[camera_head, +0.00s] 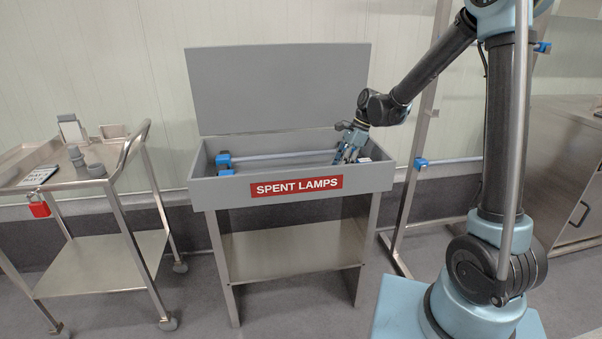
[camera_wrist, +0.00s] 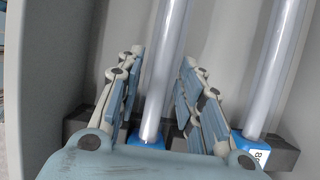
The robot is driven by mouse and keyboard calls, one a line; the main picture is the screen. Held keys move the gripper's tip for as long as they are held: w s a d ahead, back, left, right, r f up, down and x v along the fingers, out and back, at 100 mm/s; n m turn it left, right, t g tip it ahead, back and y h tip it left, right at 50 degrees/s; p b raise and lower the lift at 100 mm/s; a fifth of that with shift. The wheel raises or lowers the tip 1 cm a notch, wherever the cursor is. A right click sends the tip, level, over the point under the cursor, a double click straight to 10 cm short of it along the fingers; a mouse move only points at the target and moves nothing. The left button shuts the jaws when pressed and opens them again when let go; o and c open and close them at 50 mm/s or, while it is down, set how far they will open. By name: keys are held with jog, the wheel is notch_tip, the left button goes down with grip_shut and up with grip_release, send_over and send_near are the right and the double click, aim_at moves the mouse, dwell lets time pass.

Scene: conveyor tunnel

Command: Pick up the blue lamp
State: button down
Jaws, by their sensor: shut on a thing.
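Two clear tube lamps with blue end caps lie side by side in the grey bin marked SPENT LAMPS (camera_head: 210,196). In the wrist view one lamp (camera_wrist: 167,55) runs between my fingers, with its blue cap near my palm. My gripper (camera_head: 350,150) reaches down into the right end of the bin and is shut on this lamp; it also shows in the wrist view (camera_wrist: 160,80). The other lamp (camera_wrist: 275,70) lies to the right, outside my fingers, with a white label on its cap. In the head view my gripper hides part of the lamps' right ends.
The bin's grey lid (camera_head: 280,90) stands open behind it. Dark supports (camera_wrist: 283,153) lie under the lamp ends. A steel trolley (camera_head: 90,262) with small items and a red padlock (camera_head: 39,209) stands left. A steel frame (camera_head: 425,140) and cabinet (camera_head: 565,170) stand right.

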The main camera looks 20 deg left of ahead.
notch_tip(320, 180, up, 10)
dwell(0.7)
jog(key=c, duration=1.8)
grip_release()
grip_shut()
jog(key=shift+s, duration=0.1)
